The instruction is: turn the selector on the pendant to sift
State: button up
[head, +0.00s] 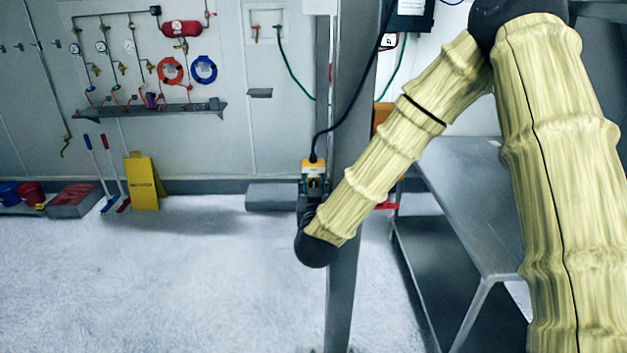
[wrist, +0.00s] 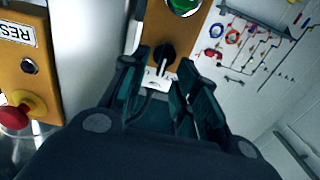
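The pendant (head: 314,168) is a yellow-orange box hanging on a black cable; in the wrist view its orange face (wrist: 196,28) is at top centre. The black selector knob (wrist: 164,56) sits on that face, above a white label (wrist: 157,80) and below a green button (wrist: 183,4). I cannot read the label or the knob's setting. My gripper (wrist: 163,66) is open, its dark fingers apart with the knob showing between their tips; I cannot tell whether they touch it. In the head view my gripper (head: 308,190) is just below the pendant, partly hidden by my wrist.
In the wrist view an orange panel (wrist: 28,75) with a red mushroom button (wrist: 14,115) is at left. A grey post (head: 345,290) stands beside the pendant. A grey table (head: 470,200) is at right. The floor at left is open, with a yellow sign (head: 143,182) by the wall.

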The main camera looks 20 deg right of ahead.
jog(key=shift+w+d, duration=0.1)
jog(key=shift+w, duration=0.3)
grip_shut()
jog(key=shift+n, duration=0.4)
jog(key=n, duration=0.1)
jog(key=n+b, duration=0.1)
jog(key=n, duration=0.1)
jog(key=shift+w+a+f, duration=0.1)
jog(key=shift+a, duration=0.25)
jog(key=shift+a+f+n+b, duration=0.15)
jog(key=shift+n+b, duration=0.2)
jog(key=shift+n, duration=0.85)
jog(key=shift+a+n+b, duration=0.1)
jog(key=shift+n+b, duration=0.25)
jog(key=shift+n, duration=1.15)
grip_release()
